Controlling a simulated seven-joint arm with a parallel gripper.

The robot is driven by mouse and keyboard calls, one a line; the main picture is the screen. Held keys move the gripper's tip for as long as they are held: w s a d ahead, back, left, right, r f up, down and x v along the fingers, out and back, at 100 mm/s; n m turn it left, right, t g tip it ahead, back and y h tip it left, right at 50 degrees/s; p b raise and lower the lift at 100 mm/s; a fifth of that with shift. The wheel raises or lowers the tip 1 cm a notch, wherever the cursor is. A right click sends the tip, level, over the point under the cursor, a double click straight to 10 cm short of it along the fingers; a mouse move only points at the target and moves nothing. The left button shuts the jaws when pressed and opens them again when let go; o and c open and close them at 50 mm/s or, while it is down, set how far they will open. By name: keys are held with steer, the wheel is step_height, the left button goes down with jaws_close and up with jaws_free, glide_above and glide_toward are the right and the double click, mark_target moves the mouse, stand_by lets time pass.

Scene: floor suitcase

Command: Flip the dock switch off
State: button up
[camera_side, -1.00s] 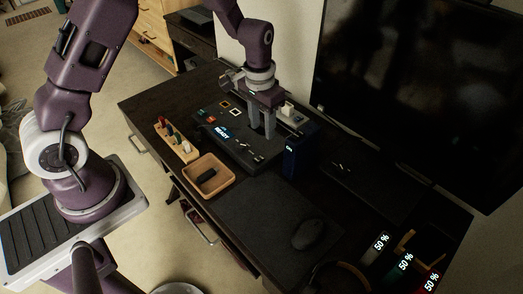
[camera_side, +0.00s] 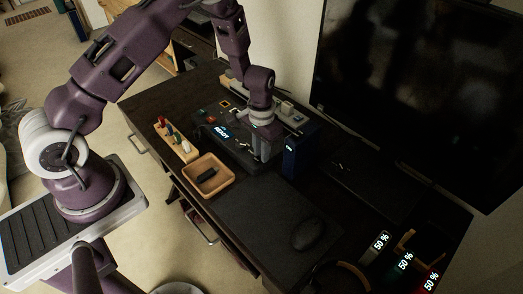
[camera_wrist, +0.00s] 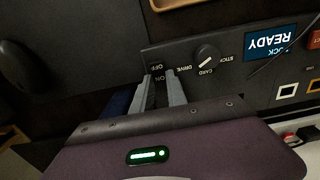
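The dock (camera_side: 222,137) is a dark panel on the desk with a lit READY screen, which also shows upside down in the wrist view (camera_wrist: 270,42). In the wrist view the OFF and ON labels (camera_wrist: 158,66) are on the panel, right at my fingertips. The dock switch itself cannot be made out there; my fingers hide that spot. My gripper (camera_side: 262,152) points down at the dock's near right end, low over the panel. In the wrist view my gripper (camera_wrist: 160,80) has a narrow gap between its two fingers, with nothing clearly held.
A rotary knob (camera_wrist: 207,60) marked DRIVE, CARD and STICK sits beside the labels. A dark blue box (camera_side: 297,158) stands close to the right of my gripper. A wooden tray (camera_side: 224,184), a wooden rack (camera_side: 183,151) and a mouse (camera_side: 307,235) are nearby. The monitor (camera_side: 415,90) stands behind.

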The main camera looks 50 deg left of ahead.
jaws_close()
steer(key=shift+s+a+t, duration=0.1)
steer(key=shift+s+t, duration=0.25)
steer(key=shift+t, duration=0.25)
steer(key=shift+s+t, duration=0.35)
steer(key=shift+t, duration=1.35)
steer(key=o, duration=0.7)
jaws_free()
steer(key=shift+r, duration=0.1)
